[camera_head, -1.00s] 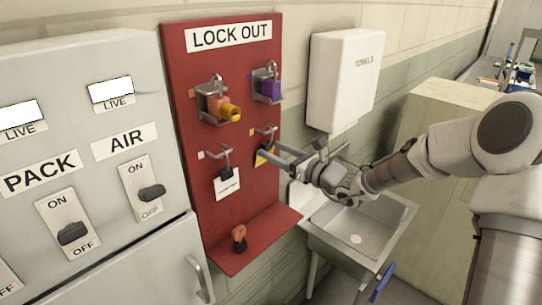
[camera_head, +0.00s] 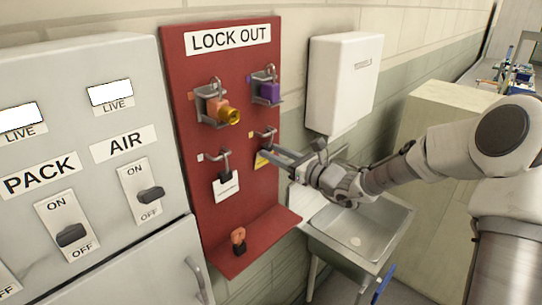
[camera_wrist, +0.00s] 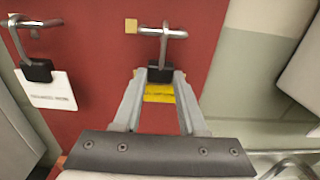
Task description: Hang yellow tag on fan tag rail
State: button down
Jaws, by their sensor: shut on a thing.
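The yellow tag (camera_head: 261,159) is at the lower right hook of the red LOCK OUT board (camera_head: 223,239), mostly hidden behind my gripper in the head view. In the wrist view, the yellow tag (camera_wrist: 159,94) shows between my fingers, below its black clip (camera_wrist: 159,75), which is at the metal hook (camera_wrist: 162,33). My gripper (camera_wrist: 159,82) is shut on the tag at its clip; in the head view, my gripper (camera_head: 268,152) reaches the board from the right. No rail marked as the fan's is readable in these views.
A white tag (camera_head: 226,187) hangs on the hook to the left. Orange and purple locks (camera_head: 270,92) hang above, and an orange padlock (camera_head: 238,240) rests on the board's bottom shelf. The grey cabinet (camera_head: 80,150) with PACK and AIR switches stands left. A sink (camera_head: 355,235) and towel box (camera_head: 343,85) are right.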

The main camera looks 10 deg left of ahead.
aim_at(271, 142)
jog(key=shift+a+r, duration=0.25)
jog(key=shift+s+d+r+p, duration=0.5)
jog(key=shift+d+r+p, duration=0.1)
jog(key=shift+d, duration=0.1)
jog(key=shift+s+d+r+p, duration=0.5)
jog(key=shift+d+r+p, duration=0.1)
jog(key=shift+d, duration=0.05)
jog(key=shift+p+v, duration=0.4)
jog(key=shift+v, duration=1.95)
jog(key=shift+f, duration=0.1)
